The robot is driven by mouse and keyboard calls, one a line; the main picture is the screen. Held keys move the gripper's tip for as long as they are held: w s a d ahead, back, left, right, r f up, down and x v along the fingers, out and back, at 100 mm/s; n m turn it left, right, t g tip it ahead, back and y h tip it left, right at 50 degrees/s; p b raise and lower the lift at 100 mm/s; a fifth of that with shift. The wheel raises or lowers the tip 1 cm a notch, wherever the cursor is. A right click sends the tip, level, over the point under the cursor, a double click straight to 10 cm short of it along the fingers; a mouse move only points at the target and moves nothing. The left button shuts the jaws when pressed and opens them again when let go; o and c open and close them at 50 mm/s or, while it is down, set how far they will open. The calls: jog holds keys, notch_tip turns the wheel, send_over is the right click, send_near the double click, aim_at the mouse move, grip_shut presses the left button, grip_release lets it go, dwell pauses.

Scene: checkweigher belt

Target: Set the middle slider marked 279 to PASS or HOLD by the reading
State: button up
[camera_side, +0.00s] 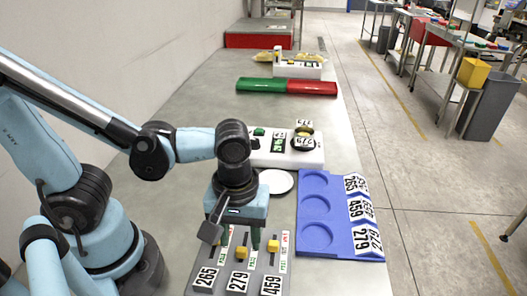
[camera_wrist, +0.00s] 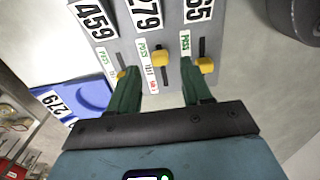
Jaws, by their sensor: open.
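The grey slider panel (camera_side: 250,270) has three sliders marked 265, 279 and 459. In the wrist view, the middle slider's yellow knob (camera_wrist: 157,57) sits by the green PASS lettering, with the red lettering nearer my gripper. My gripper (camera_side: 241,240) is open over the panel. In the wrist view its dark green fingers (camera_wrist: 158,72) stand either side of the middle slider, apart from the knob. A white weighing unit (camera_side: 312,157) stands behind, with a 279 tag (camera_side: 303,141) on the round item on it. Its small green display (camera_side: 278,143) is too small to read surely.
A blue tray (camera_side: 340,248) with several empty-looking round recesses and number tags lies right of the panel. A white disc (camera_side: 276,181) lies behind my gripper. Green (camera_side: 262,85) and red (camera_side: 312,88) strips lie farther back. The neighbouring sliders' yellow knobs (camera_wrist: 205,65) sit close to my fingers.

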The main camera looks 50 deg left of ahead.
aim_at(241, 250)
notch_tip(241, 250, up, 9)
dwell(0.6)
jog(key=w+a+f+m+t, duration=0.1)
jog(key=w+a+m+t, duration=0.6)
jog(key=a, duration=0.4)
jog(key=shift+w+a+m, duration=0.15)
jog(key=shift+w+m, duration=0.7)
jog(key=shift+m, duration=0.15)
